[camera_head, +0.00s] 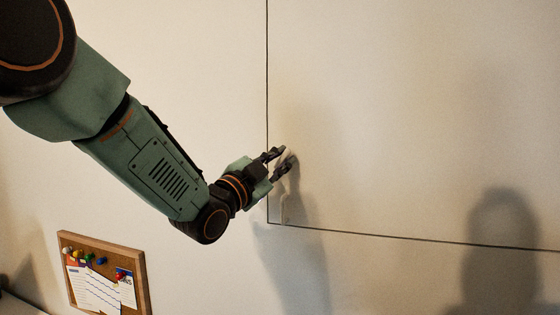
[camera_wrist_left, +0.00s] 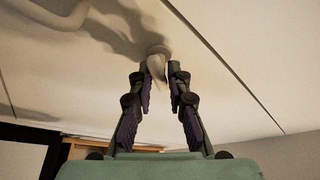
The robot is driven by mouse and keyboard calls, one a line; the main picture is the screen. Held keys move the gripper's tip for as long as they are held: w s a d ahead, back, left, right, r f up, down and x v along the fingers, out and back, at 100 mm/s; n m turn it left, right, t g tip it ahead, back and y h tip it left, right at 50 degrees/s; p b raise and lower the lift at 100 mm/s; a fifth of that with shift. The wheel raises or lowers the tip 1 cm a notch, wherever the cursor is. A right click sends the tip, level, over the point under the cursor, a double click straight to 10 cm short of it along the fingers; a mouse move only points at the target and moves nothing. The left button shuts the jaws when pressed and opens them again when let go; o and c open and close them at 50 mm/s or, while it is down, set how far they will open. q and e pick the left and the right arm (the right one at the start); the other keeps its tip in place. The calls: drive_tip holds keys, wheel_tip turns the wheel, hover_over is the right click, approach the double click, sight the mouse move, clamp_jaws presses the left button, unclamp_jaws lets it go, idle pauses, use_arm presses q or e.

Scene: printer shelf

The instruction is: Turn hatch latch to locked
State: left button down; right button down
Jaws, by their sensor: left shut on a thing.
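The hatch (camera_head: 420,120) is a large pale panel in the wall, outlined by a thin dark seam, in the head view. The latch is a small pale lever on a round base; the left wrist view shows it (camera_wrist_left: 157,66) between my fingertips, close to the seam. My left gripper (camera_head: 286,157) is at the hatch's lower left edge and is shut on the latch; it also shows in the left wrist view (camera_wrist_left: 158,74). In the head view the fingers mostly hide the latch, and I cannot tell its marked position. My right gripper is not in view.
A cork board (camera_head: 142,275) with a wooden frame, papers and coloured pins is at the lower left. Shadows fall across the hatch.

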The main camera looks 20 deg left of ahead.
use_arm(q)
drive_tip(key=shift+f, duration=0.15)
drive_tip(key=c, duration=1.7)
unclamp_jaws()
drive_tip(key=o, duration=0.3)
drive_tip(key=shift+s+d, duration=0.1)
drive_tip(key=shift+s, duration=0.05)
drive_tip(key=v, duration=1.2)
drive_tip(key=shift+r, duration=0.25)
